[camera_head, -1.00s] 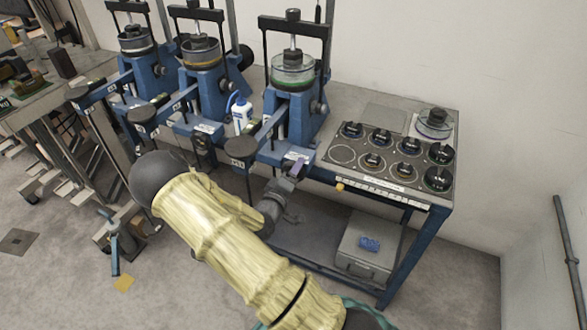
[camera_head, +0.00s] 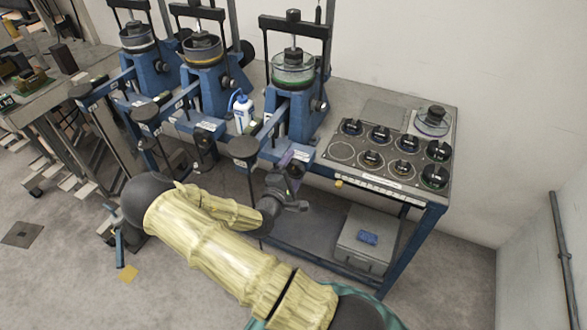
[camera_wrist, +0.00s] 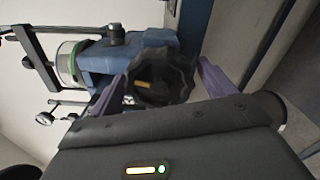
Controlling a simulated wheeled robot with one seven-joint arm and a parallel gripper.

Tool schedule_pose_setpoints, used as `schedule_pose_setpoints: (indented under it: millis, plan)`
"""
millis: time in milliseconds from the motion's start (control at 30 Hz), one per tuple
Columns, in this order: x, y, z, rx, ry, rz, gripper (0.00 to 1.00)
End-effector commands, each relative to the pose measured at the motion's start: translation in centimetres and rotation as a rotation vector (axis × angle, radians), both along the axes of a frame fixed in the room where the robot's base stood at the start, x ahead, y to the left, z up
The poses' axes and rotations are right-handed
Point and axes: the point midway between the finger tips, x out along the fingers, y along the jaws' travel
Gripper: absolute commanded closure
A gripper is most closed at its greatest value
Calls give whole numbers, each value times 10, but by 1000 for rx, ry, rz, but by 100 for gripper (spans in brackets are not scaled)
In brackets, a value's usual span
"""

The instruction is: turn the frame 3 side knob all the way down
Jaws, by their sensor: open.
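Frame 3 (camera_head: 300,118) is the rightmost blue press, with a green-ringed glass cup; its blue body shows in the wrist view (camera_wrist: 140,55). A black lobed knob (camera_wrist: 162,80) with a yellow mark sits on the blue body in the wrist view. My gripper (camera_wrist: 163,82) is open, with one purple finger on each side of this knob. No clear contact between fingers and knob shows. In the head view my gripper (camera_head: 291,158) is at the bench's front edge below frame 3, and the lobed knob cannot be made out there. A smaller black knob (camera_wrist: 115,33) stands farther up the body.
Two similar presses (camera_head: 202,60) stand to the left, with a white bottle (camera_head: 243,112) between frames. A panel of several black knobs (camera_head: 395,155) lies at the right. A grey box (camera_head: 365,243) sits on the lower shelf. A black disc (camera_head: 243,147) on a post stands left of my gripper.

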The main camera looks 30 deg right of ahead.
Motion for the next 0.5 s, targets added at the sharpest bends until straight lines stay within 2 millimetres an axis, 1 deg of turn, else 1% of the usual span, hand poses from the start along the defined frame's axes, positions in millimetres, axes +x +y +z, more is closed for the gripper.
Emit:
schedule_pose_setpoints:
  millis: [500]
  plan:
    - [-30,40,0,1,2,3,18]
